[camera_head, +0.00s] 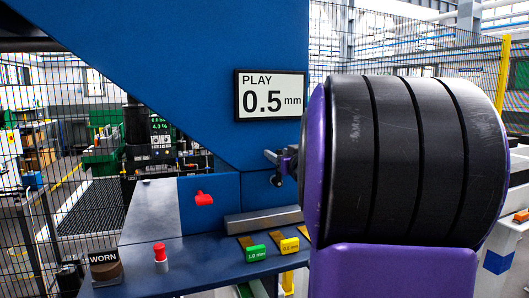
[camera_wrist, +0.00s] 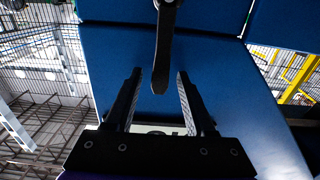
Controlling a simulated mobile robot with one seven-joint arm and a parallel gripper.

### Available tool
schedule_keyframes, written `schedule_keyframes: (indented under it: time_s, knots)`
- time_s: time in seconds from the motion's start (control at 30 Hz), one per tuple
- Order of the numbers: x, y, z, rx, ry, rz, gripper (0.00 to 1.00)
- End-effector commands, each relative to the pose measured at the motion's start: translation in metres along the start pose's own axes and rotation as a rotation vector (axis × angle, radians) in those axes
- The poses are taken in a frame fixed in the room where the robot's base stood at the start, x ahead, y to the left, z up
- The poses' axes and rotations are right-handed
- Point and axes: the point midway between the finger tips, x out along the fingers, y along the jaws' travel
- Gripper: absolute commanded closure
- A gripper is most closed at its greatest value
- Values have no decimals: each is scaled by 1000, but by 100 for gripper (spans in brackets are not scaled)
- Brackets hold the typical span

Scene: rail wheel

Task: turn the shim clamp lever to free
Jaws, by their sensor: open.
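My gripper is open and holds nothing. In the head view my gripper (camera_head: 273,168) shows partly, small and dark, in front of the blue machine below the display; my arm hides the rest. I cannot make out the dark lever there.
The display (camera_head: 270,96) reads PLAY 0.5 mm. A green 1.0 mm block (camera_head: 255,253) and a yellow 0.5 mm block (camera_head: 289,245) sit on the blue bench (camera_head: 205,262). My large arm covers the right side.

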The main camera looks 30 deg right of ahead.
Motion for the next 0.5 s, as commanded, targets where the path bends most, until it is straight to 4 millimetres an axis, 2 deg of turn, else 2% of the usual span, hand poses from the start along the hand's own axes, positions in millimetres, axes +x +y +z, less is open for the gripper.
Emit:
schedule_keyframes:
  time_s: [0.4, 0.5]
  knots:
    - [-1, 2, 0, -1, 0, 0, 45]
    - [-1, 2, 0, -1, 0, 0, 63]
